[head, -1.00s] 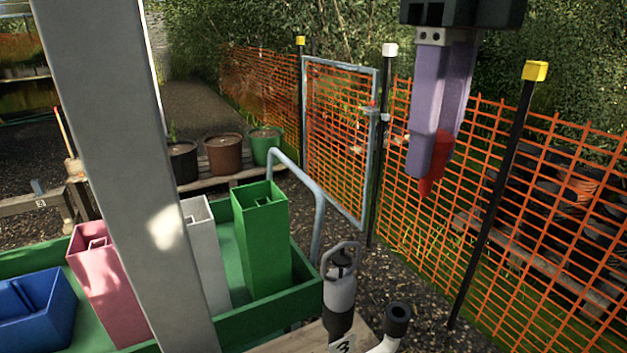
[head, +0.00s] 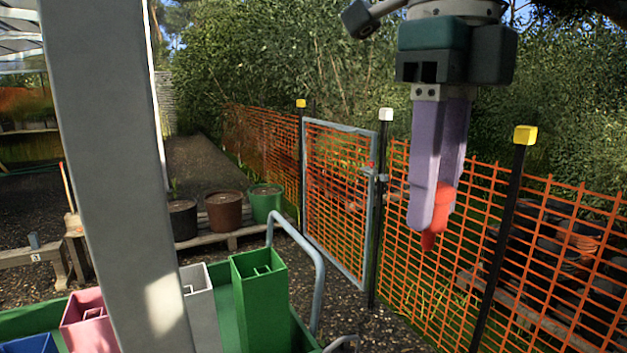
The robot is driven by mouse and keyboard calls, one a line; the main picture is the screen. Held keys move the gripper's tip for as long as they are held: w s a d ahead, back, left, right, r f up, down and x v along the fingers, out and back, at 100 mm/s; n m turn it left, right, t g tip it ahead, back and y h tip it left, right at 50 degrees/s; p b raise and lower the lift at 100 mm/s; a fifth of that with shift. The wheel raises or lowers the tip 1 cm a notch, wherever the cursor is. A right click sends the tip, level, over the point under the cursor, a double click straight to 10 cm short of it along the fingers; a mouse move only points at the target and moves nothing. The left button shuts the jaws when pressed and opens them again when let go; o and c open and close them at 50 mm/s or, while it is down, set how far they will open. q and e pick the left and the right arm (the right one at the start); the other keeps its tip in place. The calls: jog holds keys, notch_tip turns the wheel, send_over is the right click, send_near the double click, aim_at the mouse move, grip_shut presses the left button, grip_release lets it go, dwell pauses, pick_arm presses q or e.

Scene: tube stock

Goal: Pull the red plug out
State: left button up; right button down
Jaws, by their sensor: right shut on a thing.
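The red plug (head: 443,203) is between the fingers of my right gripper (head: 433,212) in the head view. Its pointed red tip sticks out below the purple fingertips. My right gripper hangs downward and is shut on the plug. The plug is up in the air in front of the orange mesh fence and touches nothing else that I can see. Part of the plug is hidden behind the near finger. My left gripper is not in view.
A green tray (head: 222,305) at lower left holds a green box (head: 262,305), a white box (head: 200,310), a pink box (head: 88,320) and a blue box (head: 28,345). A grey rail (head: 318,270) rises beside it. The orange fence (head: 560,260) stands behind my right gripper.

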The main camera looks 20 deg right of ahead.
jog(key=shift+r+p, duration=1.3)
jog(key=shift+r, duration=0.4)
